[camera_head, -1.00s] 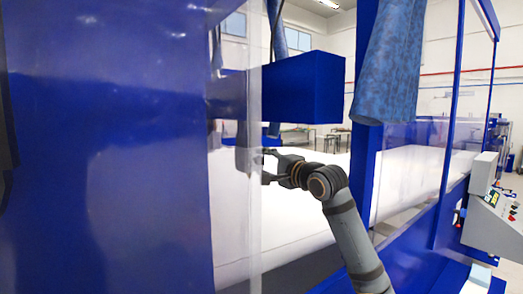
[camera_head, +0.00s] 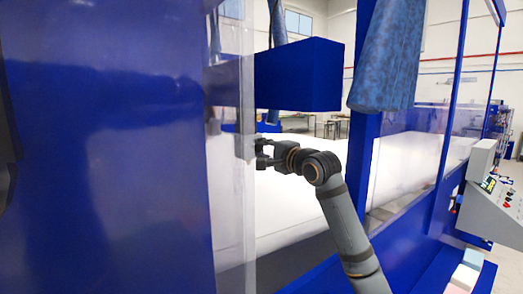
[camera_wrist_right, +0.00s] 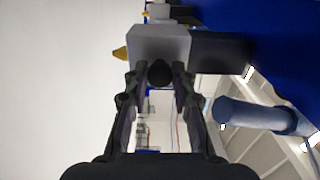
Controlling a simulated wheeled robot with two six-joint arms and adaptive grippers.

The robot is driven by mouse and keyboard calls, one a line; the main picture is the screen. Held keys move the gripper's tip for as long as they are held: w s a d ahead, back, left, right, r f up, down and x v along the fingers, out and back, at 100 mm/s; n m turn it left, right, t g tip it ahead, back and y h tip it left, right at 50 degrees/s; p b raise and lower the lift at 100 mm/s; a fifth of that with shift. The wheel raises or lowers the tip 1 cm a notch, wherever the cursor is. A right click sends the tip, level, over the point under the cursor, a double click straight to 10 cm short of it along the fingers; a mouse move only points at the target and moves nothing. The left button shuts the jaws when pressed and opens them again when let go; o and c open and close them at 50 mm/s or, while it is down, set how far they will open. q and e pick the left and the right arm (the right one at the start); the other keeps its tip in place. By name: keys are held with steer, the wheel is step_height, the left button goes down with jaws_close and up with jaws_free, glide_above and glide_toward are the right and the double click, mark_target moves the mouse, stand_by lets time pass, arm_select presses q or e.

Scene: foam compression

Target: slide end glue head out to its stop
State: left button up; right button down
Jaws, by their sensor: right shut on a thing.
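The end glue head (camera_wrist_right: 160,45) is a grey block with a dark rounded knob (camera_wrist_right: 159,72) facing me in the right wrist view. My right gripper (camera_wrist_right: 158,80) is shut on this knob, with one finger on each side. In the head view my right gripper (camera_head: 262,152) reaches leftward above the white foam, at the edge of a clear panel. The glue head there is a narrow grey shape, partly hidden behind the panel and the fingers. A yellow tip (camera_wrist_right: 120,53) sticks out beside the block in the wrist view. My left gripper is not in view.
A blue beam (camera_head: 298,75) stands above my right gripper. White foam (camera_head: 290,205) spreads below and behind it. A blue post (camera_head: 362,160) and hanging blue fabric (camera_head: 388,55) are right of the arm. A grey control box (camera_head: 480,200) is at the far right.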

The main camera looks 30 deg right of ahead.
steer(key=s+d+b, duration=0.1)
steer(key=s+b, duration=1)
steer(key=shift+s+d+f, duration=0.2)
steer(key=shift+s+d, duration=0.1)
steer(key=shift+s, duration=0.1)
steer(key=c, duration=1.5)
jaws_free()
steer(key=o, duration=0.4)
steer(key=shift+s+d+r, duration=0.1)
steer(key=shift+s+r, duration=0.05)
steer(key=shift+s, duration=0.2)
steer(key=shift+w, duration=0.1)
